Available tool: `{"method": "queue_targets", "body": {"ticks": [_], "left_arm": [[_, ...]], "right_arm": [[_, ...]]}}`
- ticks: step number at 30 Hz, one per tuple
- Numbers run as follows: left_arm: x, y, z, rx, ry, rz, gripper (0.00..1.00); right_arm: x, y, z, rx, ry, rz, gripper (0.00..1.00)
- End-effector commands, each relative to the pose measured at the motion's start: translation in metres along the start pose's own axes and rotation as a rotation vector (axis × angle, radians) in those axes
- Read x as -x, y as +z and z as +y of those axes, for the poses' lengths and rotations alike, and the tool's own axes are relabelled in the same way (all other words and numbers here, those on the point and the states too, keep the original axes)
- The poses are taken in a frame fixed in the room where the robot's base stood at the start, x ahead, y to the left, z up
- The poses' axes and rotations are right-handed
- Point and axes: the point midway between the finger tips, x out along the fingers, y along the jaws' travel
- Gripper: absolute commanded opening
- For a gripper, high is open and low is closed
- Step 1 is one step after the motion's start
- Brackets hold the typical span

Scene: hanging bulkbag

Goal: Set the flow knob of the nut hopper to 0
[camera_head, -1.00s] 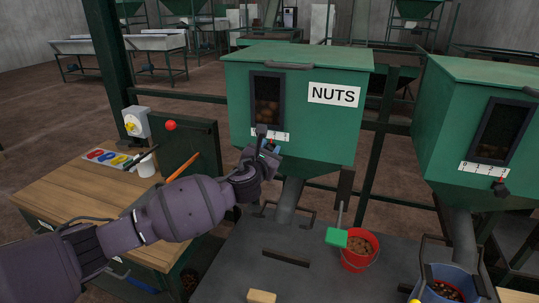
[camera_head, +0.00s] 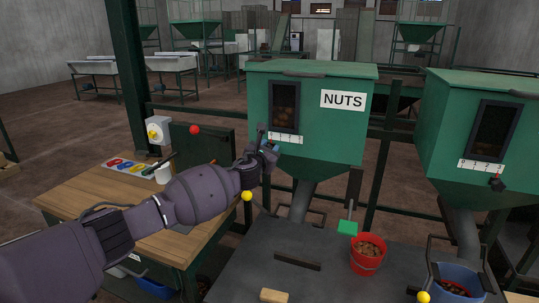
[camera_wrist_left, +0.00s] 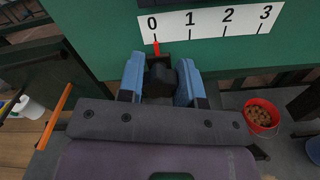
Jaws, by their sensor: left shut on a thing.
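The green nut hopper (camera_head: 312,125) bears a NUTS sign (camera_head: 343,100) and a white scale strip (camera_head: 291,139). In the left wrist view the scale (camera_wrist_left: 210,22) reads 0 to 3 from left to right. Below it is the black flow knob (camera_wrist_left: 160,76), whose red pointer (camera_wrist_left: 156,48) stands just under the 0 mark. My left gripper (camera_head: 270,148) is at the hopper front by the scale's left end. In the left wrist view its blue fingers (camera_wrist_left: 161,82) are shut on the knob, one on each side. The head view hides the knob behind the gripper. My right gripper is out of view.
A second green hopper (camera_head: 465,140) with its own scale stands at the right. A red bucket of nuts (camera_head: 368,254) and a blue bucket (camera_head: 456,283) stand below.

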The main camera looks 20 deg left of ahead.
Motion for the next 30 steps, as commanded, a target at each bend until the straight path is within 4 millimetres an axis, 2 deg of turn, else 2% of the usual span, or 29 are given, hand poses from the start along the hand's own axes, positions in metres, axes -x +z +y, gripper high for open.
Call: {"method": "queue_targets", "body": {"ticks": [8, 9, 14, 23, 30], "left_arm": [[0.000, -0.002, 0.004, -0.001, 0.005, 0.004, 0.00], [0.000, -0.002, 0.004, -0.001, 0.006, 0.004, 0.34], [0.000, -0.002, 0.003, -0.001, 0.005, 0.003, 0.58], [0.000, -0.001, 0.002, 0.000, 0.003, 0.002, 0.58], [0.015, -0.001, 0.003, -0.001, 0.003, 0.001, 0.58]], "right_arm": [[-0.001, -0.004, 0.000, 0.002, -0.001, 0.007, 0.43], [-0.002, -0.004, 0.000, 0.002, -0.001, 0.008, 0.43], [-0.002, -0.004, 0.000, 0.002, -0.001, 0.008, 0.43], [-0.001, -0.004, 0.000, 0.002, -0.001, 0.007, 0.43], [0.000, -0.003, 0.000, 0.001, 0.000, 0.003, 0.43]]}}
